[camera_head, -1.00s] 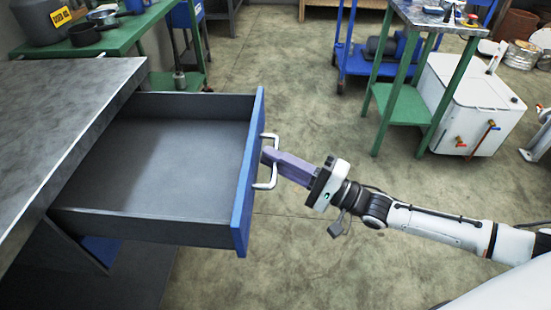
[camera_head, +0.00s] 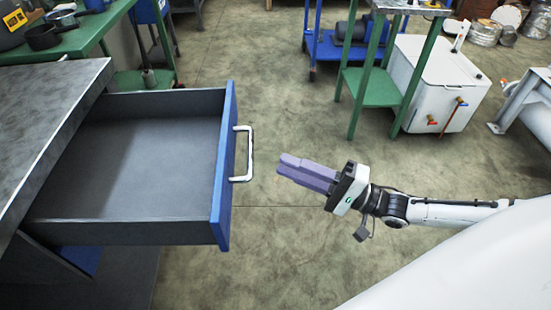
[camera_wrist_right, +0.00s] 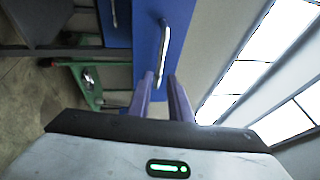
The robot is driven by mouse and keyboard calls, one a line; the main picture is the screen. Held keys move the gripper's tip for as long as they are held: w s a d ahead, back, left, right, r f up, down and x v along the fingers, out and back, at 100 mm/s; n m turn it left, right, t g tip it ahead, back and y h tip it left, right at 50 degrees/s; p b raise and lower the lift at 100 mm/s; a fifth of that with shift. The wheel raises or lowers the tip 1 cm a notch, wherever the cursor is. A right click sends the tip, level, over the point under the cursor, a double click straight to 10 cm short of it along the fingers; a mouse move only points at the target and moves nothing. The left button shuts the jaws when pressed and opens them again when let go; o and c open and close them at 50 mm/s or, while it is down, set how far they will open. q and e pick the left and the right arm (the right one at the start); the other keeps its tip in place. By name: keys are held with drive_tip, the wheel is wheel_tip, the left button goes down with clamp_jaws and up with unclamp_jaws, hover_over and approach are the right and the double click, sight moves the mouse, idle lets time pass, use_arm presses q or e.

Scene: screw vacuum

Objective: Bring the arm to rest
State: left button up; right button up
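My right gripper (camera_head: 287,164) has purple fingers and hangs in the air to the right of the drawer's white handle (camera_head: 243,154). It is clear of the handle, with floor showing between them. In the right wrist view a gap shows between the two fingers (camera_wrist_right: 160,80), and nothing is held in it. The handle (camera_wrist_right: 163,42) shows beyond the fingertips there. The open drawer (camera_head: 224,165) has a blue front and an empty grey inside. My left gripper is not in view.
The metal-topped workbench (camera_head: 45,125) holds the drawer at the left. A green bench (camera_head: 85,40) with pans stands behind it. A green-legged table (camera_head: 370,88) and a white chest (camera_head: 440,85) stand at the back right. The floor around my right gripper is clear.

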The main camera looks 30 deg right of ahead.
drive_tip(key=shift+s+d, duration=0.2)
idle(0.4)
